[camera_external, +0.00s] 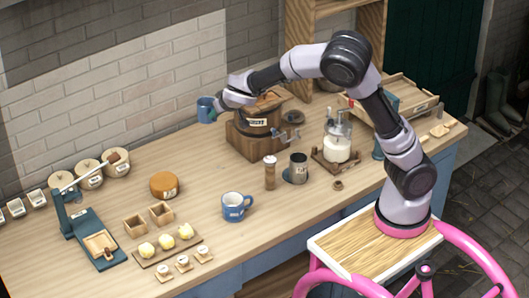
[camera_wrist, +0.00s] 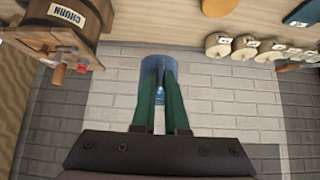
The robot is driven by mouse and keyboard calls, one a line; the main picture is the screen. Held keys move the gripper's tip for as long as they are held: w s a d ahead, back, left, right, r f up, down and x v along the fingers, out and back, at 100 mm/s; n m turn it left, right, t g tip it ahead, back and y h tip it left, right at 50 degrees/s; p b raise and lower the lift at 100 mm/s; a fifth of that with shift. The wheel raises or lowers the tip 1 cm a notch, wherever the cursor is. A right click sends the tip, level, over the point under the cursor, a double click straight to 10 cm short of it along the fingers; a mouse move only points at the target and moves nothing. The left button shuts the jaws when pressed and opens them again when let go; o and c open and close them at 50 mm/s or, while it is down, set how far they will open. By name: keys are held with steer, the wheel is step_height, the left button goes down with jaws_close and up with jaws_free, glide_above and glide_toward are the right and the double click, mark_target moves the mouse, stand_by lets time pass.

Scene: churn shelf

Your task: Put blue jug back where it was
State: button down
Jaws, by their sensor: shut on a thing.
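My gripper (camera_external: 216,112) is shut on a small blue jug (camera_external: 204,107), held up in the air before the brick wall, left of the wooden churn (camera_external: 256,119). In the wrist view, the green fingers of my gripper (camera_wrist: 158,82) close on the blue jug (camera_wrist: 155,63), partly hiding it. Its label, if any, does not show. A second blue vessel, a labelled mug with a handle (camera_external: 233,212), stands upright on the counter, apart from my gripper.
The counter (camera_external: 205,165) is bare below the held jug. A shaker (camera_external: 270,174), metal cup (camera_external: 298,168) and glass jar (camera_external: 337,148) stand right of the mug.

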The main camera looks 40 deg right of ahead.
steer(key=w+d+r, duration=0.1)
steer(key=w+d, duration=0.2)
steer(key=f, duration=2.7)
steer(key=shift+w+a+f, duration=0.15)
steer(key=shift+w+f, duration=0.05)
steer(key=shift+f, duration=0.1)
steer(key=shift+f, duration=0.15)
steer(key=c, duration=0.9)
jaws_free()
steer(key=shift+c, duration=0.2)
